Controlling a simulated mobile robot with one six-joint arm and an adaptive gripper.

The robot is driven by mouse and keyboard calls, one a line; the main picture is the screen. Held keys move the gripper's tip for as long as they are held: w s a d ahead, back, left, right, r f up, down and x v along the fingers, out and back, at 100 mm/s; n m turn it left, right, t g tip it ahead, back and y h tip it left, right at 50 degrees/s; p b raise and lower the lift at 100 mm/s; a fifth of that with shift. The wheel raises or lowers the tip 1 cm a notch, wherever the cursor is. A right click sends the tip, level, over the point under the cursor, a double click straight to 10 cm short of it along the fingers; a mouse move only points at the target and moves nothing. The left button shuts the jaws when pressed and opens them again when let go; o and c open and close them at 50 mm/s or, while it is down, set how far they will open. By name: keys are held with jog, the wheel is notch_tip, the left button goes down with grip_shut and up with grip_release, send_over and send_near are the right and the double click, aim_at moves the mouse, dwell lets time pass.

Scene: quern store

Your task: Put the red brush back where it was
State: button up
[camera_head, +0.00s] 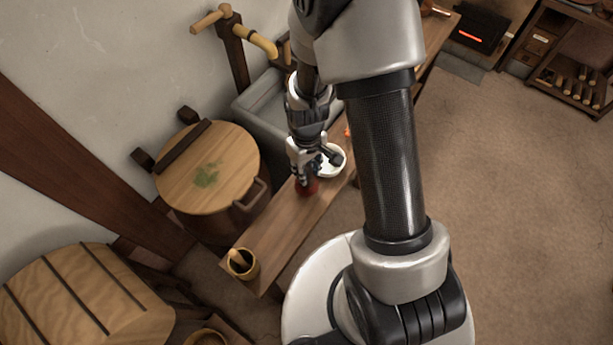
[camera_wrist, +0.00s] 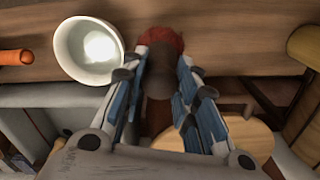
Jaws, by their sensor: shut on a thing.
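The red brush (camera_head: 308,188) shows as a small red patch beneath my gripper (camera_head: 306,172) in the head view, over the narrow wooden bench (camera_head: 272,240). In the wrist view its red end (camera_wrist: 165,38) points away from me and its brown handle (camera_wrist: 159,75) lies between the fingers. My gripper (camera_wrist: 162,62) is shut on the brush there. I cannot tell whether the brush touches the bench. A white bowl (camera_head: 335,170) stands right beside the gripper, and it also shows in the wrist view (camera_wrist: 70,50).
A yellow pot (camera_head: 252,270) with a wooden handle in it stands at the bench's near end. A round wooden lid (camera_head: 180,180) with a green smear lies left of the bench. A grey sink (camera_head: 245,103) is behind. An orange thing (camera_wrist: 14,57) lies left of the bowl.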

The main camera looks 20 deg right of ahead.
aim_at(312, 187)
notch_tip(312, 187, down, 4)
jog(key=shift+f+b, duration=0.1)
jog(key=shift+b, duration=0.5)
jog(key=o, duration=1)
jog(key=shift+c, duration=0.2)
